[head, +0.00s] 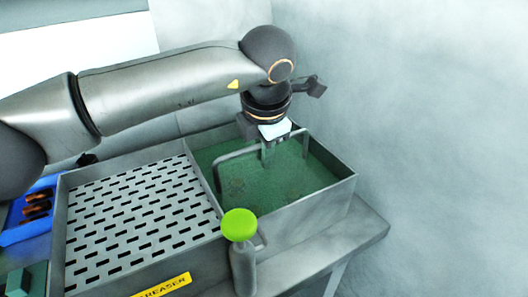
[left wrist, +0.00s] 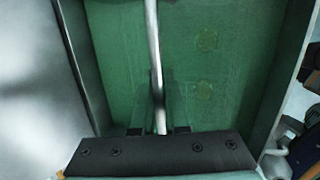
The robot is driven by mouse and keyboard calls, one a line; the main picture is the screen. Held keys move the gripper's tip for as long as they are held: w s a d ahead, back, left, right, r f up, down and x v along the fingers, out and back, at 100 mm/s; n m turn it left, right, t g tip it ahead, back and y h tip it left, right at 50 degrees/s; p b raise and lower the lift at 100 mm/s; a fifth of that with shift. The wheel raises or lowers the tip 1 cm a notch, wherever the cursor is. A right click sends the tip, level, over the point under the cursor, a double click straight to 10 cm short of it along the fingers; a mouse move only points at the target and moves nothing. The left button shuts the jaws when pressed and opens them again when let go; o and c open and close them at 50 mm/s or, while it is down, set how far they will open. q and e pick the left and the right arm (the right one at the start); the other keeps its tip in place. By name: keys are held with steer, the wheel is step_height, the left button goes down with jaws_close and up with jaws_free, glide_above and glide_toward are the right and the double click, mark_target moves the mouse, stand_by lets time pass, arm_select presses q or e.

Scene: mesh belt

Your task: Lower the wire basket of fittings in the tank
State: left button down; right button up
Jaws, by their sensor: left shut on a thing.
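The tank (head: 325,210) is a grey metal box at the right end of the bench unit, holding green liquid (head: 255,195). The basket's grey arched handle (head: 238,152) stands up out of the green; it also shows as a pale bar in the left wrist view (left wrist: 152,40). The basket's body and fittings are not clearly seen; only faint round shapes show through the green. My left gripper (head: 268,150) is over the tank, pointing down, shut on the handle; its fingers show in the left wrist view (left wrist: 158,130). My right gripper is not in view.
A slotted metal drain board (head: 140,215) adjoins the tank on the left. A green-topped knob on a grey post (head: 239,225) stands at the front wall. A blue bin (head: 30,235) with brown parts is at far left. A pale wall rises behind and right.

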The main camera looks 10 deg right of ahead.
arm_select(q)
steer(key=shift+s+f, duration=0.15)
steer(key=shift+f, duration=0.35)
steer(key=c, duration=0.8)
jaws_free()
steer(key=shift+r, duration=0.15)
steer(key=shift+c, duration=0.2)
